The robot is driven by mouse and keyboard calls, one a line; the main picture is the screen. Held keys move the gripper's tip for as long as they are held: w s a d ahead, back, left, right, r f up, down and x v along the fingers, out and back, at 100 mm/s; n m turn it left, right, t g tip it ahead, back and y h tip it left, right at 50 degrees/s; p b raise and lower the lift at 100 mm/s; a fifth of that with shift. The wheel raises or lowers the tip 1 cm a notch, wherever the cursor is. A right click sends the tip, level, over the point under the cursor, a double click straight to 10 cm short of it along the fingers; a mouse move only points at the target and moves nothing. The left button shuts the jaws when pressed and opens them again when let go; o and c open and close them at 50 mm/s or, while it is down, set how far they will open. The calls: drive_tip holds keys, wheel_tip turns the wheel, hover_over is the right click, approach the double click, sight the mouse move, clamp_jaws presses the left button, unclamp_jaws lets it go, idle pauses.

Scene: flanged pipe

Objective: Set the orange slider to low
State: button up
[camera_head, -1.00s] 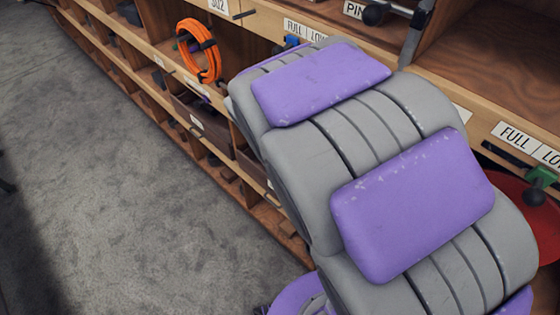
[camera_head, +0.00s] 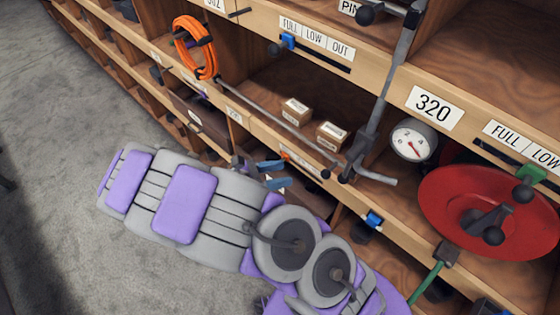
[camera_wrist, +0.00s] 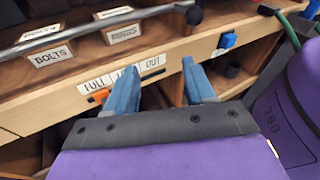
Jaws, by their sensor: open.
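The orange slider (camera_wrist: 98,96) shows in the wrist view, small, beneath the FULL end of a FULL / LOW / OUT label (camera_wrist: 97,82) on the wooden shelf edge. My gripper (camera_wrist: 159,66) is open, with two blue fingers apart and nothing seen between them. Its left finger is just right of the slider and covers part of the label around LOW; I cannot tell whether it touches the slider.
A metal rod (camera_head: 265,118) runs across the shelf front, above the label. Small boxes (camera_head: 332,135) stand behind it. Blue sliders (camera_head: 288,41) and a green slider (camera_head: 530,174) sit on other edges. A red wheel (camera_head: 490,210) and a gauge (camera_head: 414,141) are at right. Grey floor lies left.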

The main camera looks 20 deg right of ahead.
drive_tip(key=w+a+f+n+t, duration=0.2)
drive_tip(key=a+f+n+t, duration=0.6)
drive_tip(key=a+f+n, duration=0.3)
drive_tip(key=x, duration=0.5)
drive_tip(key=b+x, duration=0.1)
drive_tip(key=x, duration=0.5)
drive_tip(key=b+x, duration=0.1)
drive_tip(key=x, duration=0.5)
drive_tip(key=shift+w+f, duration=0.1)
drive_tip(key=shift+w, duration=0.3)
drive_tip(key=shift+a, duration=0.1)
drive_tip(key=shift+c, duration=0.4)
clamp_jaws()
